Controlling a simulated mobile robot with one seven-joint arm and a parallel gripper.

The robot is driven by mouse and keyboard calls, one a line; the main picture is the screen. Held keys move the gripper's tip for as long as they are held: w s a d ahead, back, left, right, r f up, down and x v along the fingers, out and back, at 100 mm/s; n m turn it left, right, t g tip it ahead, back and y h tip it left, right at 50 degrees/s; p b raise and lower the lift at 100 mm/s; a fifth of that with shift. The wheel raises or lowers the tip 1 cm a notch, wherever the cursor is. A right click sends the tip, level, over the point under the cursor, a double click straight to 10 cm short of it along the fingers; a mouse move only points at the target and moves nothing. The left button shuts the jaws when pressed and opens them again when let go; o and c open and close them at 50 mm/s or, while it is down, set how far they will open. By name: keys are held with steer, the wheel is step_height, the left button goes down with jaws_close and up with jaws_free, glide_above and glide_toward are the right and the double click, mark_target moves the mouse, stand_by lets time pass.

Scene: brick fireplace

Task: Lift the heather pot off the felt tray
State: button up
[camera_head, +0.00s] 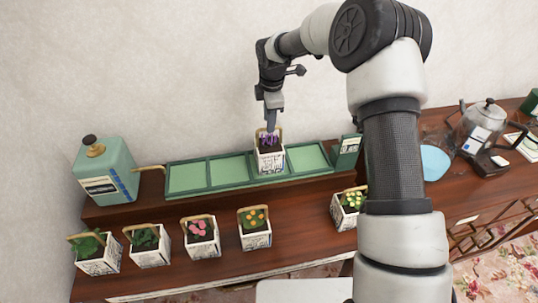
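The heather pot (271,161), a white patterned square pot with purple flowers and a tan handle, stands upright at the felt tray (188,176). The tray is long, with a green frame and light green sections, on a raised wooden shelf against the wall. The pot covers part of the tray's right half; I cannot tell whether its base touches the felt. My gripper (271,128) points down from above, with its tips at the pot's handle and flowers. The fingers look close together, but whether they grip the handle is too small to tell.
Several similar pots stand on the lower wooden surface in front, including one with orange flowers (255,229) and one with yellow flowers (347,208). A green canister (105,172) stands left of the tray. A glass kettle (483,125) and blue bowl (434,162) are right, beyond my arm.

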glide_above(269, 147)
steer(key=w, duration=0.1)
step_height(269, 147, down, 4)
steer(key=shift+w+f, duration=0.15)
steer(key=shift+f, duration=0.1)
jaws_close()
stand_by(1.0)
steer(key=shift+w+r, duration=0.1)
steer(key=shift+r, duration=0.05)
